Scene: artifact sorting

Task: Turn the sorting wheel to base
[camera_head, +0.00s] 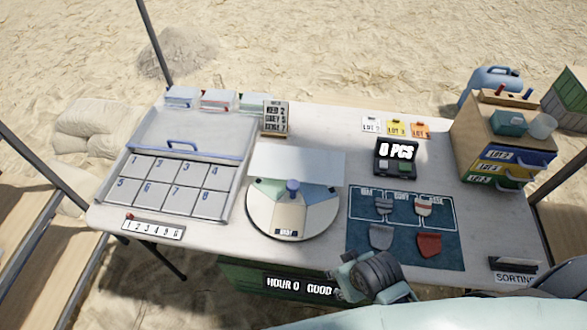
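The sorting wheel (264,220) is a round pale disc on the table, left of the blue mat. It has coloured wedge sections, a blue knob (293,187) at its centre and a small dark label at its front edge, too small to read surely. A white panel (297,163) covers the back of the wheel. My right gripper (352,279), teal and dark grey, is at the table's front edge, right of and nearer than the wheel, apart from it. Its fingers are not clear enough to tell open from shut. My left gripper is not in view.
A numbered compartment tray (240,178) stands left of the wheel. A blue mat (358,236) with several sherds lies to the right. A counter box (396,157) reads "0 PCS". A wooden drawer cabinet (467,135) stands at the right. A sign (275,117) stands behind the wheel.

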